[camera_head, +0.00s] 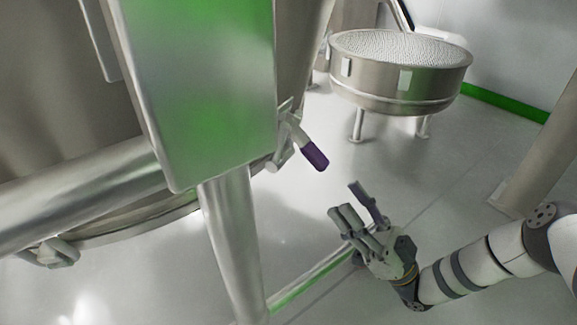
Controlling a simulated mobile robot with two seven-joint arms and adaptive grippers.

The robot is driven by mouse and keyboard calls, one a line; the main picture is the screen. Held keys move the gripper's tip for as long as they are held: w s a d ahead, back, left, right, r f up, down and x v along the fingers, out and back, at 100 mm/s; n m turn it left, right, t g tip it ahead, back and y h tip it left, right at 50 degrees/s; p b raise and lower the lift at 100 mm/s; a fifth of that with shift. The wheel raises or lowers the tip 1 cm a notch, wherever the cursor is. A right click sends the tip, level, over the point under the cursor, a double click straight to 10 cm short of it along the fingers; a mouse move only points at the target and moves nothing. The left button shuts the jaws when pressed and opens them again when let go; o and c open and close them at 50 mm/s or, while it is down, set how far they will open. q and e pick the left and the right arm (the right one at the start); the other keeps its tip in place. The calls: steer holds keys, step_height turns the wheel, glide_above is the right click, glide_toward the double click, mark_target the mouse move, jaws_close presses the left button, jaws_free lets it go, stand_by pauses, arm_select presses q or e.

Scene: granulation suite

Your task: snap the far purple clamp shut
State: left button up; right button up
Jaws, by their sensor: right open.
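A clamp with a purple grip (314,155) sits on the side of the large steel vessel, just right of the green-tinted steel panel. Its handle sticks out to the lower right, away from the vessel wall. My right gripper (355,203) is open and empty, below and to the right of the purple grip, with a clear gap between them. My right arm comes in from the right edge. My left gripper is not in view. The clamp's latch end is partly hidden behind the panel edge.
The steel panel (205,90) and a steel post (232,245) stand left of the clamp. A horizontal pipe (80,195) crosses at left. A round steel bowl on legs (400,85) stands at the back right. The floor between is clear.

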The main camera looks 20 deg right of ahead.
mark_target(308, 143)
steer(key=x, duration=1.1)
steer(key=shift+r, duration=0.3)
jaws_close()
